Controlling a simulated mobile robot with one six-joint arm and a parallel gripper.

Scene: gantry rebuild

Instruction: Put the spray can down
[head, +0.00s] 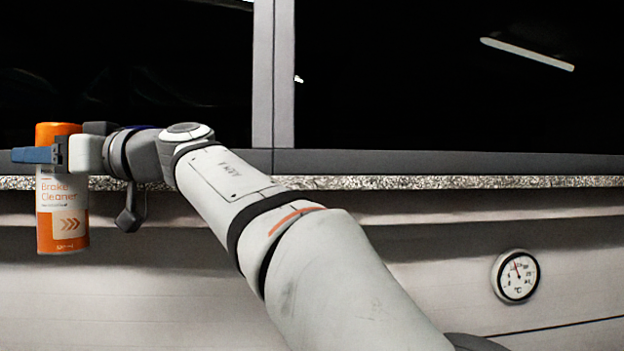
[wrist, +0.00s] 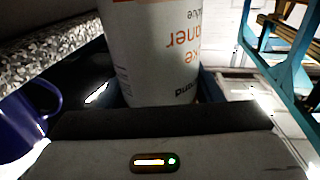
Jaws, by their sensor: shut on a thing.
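The spray can (head: 62,215) is orange and white with the words "Brake Cleaner", at the left of the head view. It hangs upright in front of the wall, with nothing visible beneath it there. My gripper (head: 40,155) is shut on its upper part, a blue finger lying across it. In the wrist view the can (wrist: 150,50) fills the upper middle, its label upside down, between the blue fingers. Its ends are out of that view.
A speckled stone sill (head: 400,182) runs below dark windows behind my arm. A round thermometer (head: 516,276) is on the wall at right. In the wrist view a dark blue mug (wrist: 22,122) is at left and a blue metal frame (wrist: 285,75) at right.

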